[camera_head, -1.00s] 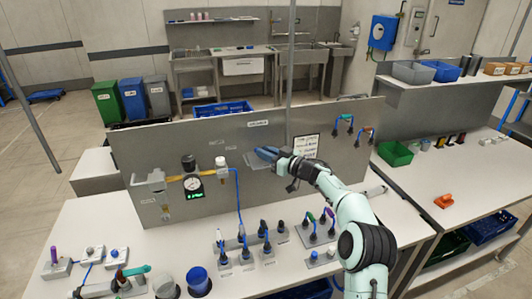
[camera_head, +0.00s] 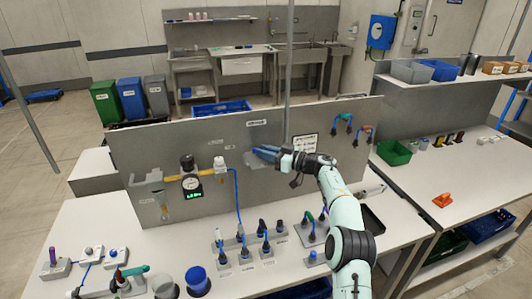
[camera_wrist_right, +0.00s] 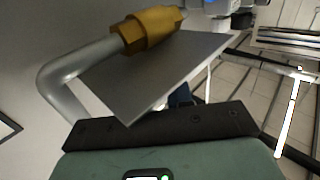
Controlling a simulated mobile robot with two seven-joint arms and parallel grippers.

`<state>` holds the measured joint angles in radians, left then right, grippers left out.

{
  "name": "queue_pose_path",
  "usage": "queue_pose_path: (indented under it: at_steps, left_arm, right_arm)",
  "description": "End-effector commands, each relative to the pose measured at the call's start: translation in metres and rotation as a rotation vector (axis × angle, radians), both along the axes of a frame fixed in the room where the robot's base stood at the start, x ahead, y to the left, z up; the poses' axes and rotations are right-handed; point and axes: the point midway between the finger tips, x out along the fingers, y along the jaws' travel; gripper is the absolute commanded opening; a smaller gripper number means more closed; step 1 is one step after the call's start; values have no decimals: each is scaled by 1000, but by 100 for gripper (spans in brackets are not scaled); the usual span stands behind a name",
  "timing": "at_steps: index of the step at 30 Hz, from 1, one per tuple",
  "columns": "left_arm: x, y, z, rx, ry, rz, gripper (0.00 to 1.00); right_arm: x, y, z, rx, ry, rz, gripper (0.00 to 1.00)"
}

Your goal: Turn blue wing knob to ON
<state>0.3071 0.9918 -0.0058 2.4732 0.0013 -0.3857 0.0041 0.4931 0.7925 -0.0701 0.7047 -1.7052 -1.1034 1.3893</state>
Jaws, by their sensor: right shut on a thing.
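My right gripper (camera_head: 272,153) is at the upright grey panel in the head view, near its upper middle. It is shut on a long blue piece, apparently the blue wing knob (camera_head: 260,151), which points left from the jaws. The gripper covers part of it, and its ON/OFF marking cannot be read. In the right wrist view a small dark-blue bit (camera_wrist_right: 180,95) shows beyond the black gripper edge. A brass fitting (camera_wrist_right: 150,30) on a bent grey pipe (camera_wrist_right: 72,72) and a grey plate (camera_wrist_right: 165,75) lie close by. My left gripper is not in view.
The grey panel (camera_head: 200,152) stands on a white bench.

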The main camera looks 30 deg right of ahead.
Motion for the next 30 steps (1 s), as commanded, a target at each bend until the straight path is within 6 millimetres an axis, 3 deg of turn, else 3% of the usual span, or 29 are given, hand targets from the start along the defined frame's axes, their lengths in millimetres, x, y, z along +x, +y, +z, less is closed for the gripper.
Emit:
queue_pose_path:
  at_steps: [3, 4, 5, 17, 30]
  left_arm:
    - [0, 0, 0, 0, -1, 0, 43]
    - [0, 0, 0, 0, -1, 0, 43]
    - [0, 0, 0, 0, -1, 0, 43]
    - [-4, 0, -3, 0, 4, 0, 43]
    - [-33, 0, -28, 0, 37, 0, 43]
  right_arm:
    - [0, 1, 4, 2, -7, 0, 0]
    - [0, 1, 4, 2, -7, 0, 30]
    - [0, 1, 4, 2, -7, 0, 40]
    - [-6, -4, 0, 0, -1, -2, 42]
    - [-82, -51, -2, -1, -1, -4, 42]
